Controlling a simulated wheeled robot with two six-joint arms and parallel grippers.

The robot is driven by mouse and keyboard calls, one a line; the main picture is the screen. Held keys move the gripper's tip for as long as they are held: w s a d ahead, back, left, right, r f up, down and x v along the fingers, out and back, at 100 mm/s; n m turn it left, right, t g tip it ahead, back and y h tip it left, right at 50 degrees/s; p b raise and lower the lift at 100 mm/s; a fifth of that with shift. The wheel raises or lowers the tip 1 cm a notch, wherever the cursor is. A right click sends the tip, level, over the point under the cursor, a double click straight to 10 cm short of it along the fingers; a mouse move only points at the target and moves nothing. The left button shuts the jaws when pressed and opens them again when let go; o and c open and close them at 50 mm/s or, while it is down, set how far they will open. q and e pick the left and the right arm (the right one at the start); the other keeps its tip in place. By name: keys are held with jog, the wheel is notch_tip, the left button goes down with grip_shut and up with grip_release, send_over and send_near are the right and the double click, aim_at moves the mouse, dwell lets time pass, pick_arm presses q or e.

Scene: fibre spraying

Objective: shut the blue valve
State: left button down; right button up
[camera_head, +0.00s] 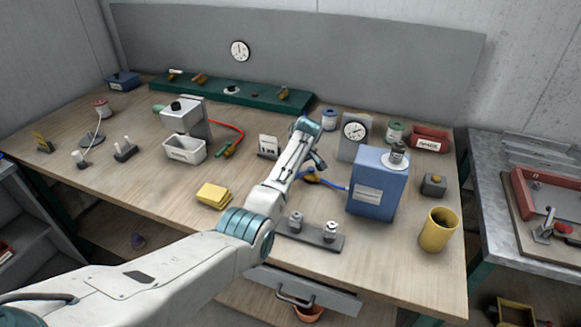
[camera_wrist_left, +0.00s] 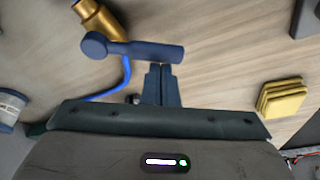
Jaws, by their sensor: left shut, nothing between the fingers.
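The blue valve shows in the left wrist view as a brass body (camera_wrist_left: 103,20) with a blue lever handle (camera_wrist_left: 135,49). The handle lies across the picture just beyond the fingertips of my left gripper (camera_wrist_left: 160,68). The fingers are shut and hold nothing. I cannot tell whether the tips touch the handle. In the head view, my left gripper (camera_head: 318,162) is over the middle of the table. The brass of the blue valve (camera_head: 312,178) shows just below it, partly hidden by my arm. My right gripper is not in view.
A blue hose (camera_head: 332,185) runs from the valve to a blue box (camera_head: 376,185). A yellow sponge stack (camera_head: 213,195), a dark rack with metal pieces (camera_head: 300,236) and a yellow cup (camera_head: 438,229) stand nearby. A red hose with a green valve (camera_head: 226,149) lies to the left.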

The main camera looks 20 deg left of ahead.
pick_arm(q)
jog(key=shift+s+d+n, duration=0.35)
jog(key=shift+d+n, duration=0.15)
jog(key=shift+n, duration=0.4)
jog(key=shift+s+d+n+g, duration=0.35)
jog(key=shift+n+g, duration=0.15)
jog(key=shift+n, duration=0.3)
jog(key=shift+d+f, duration=0.1)
jog(key=shift+d, duration=0.05)
jog(key=shift+s+d, duration=0.3)
jog(key=shift+d, duration=0.35)
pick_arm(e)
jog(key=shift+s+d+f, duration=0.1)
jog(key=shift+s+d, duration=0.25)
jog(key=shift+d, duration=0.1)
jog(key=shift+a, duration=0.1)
